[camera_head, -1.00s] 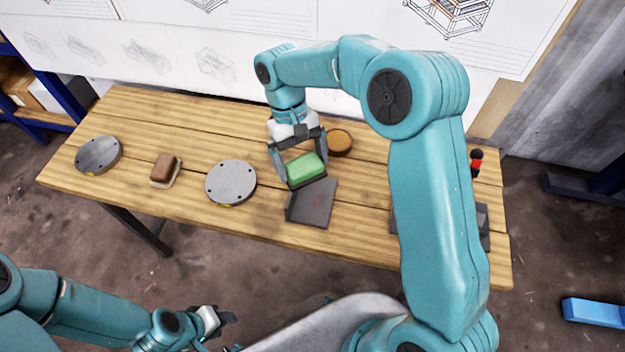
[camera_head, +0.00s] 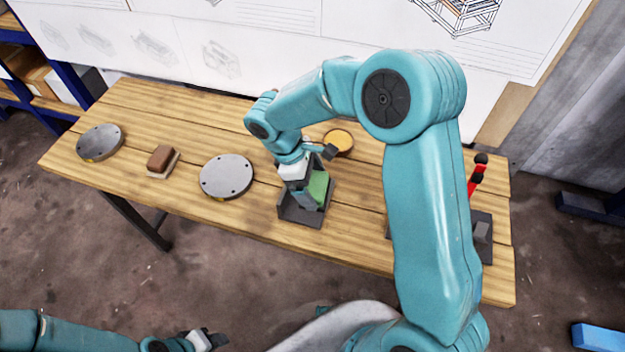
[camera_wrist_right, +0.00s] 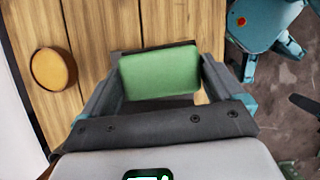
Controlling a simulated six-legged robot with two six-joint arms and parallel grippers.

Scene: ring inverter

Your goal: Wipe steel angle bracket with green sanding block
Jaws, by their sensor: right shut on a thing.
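The green sanding block (camera_head: 318,187) is held between the fingers of my right gripper (camera_head: 308,196). The right wrist view shows the green block (camera_wrist_right: 160,72) spanning the space between both fingers. The steel angle bracket (camera_head: 298,216) is a dark grey plate with a raised side, lying near the table's front edge. The block is over the bracket; whether they touch is hard to tell. The gripper and block cover part of the bracket. My left gripper (camera_head: 207,341) is small at the bottom edge, away from the table; its opening is unclear.
The wooden table (camera_head: 225,120) also carries two grey round discs (camera_head: 227,176) (camera_head: 99,143), a brown brush-like block (camera_head: 162,160) and a round tan-topped piece (camera_head: 338,140). Red-handled tools (camera_head: 477,178) stand at the right by a dark grey piece (camera_head: 482,235).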

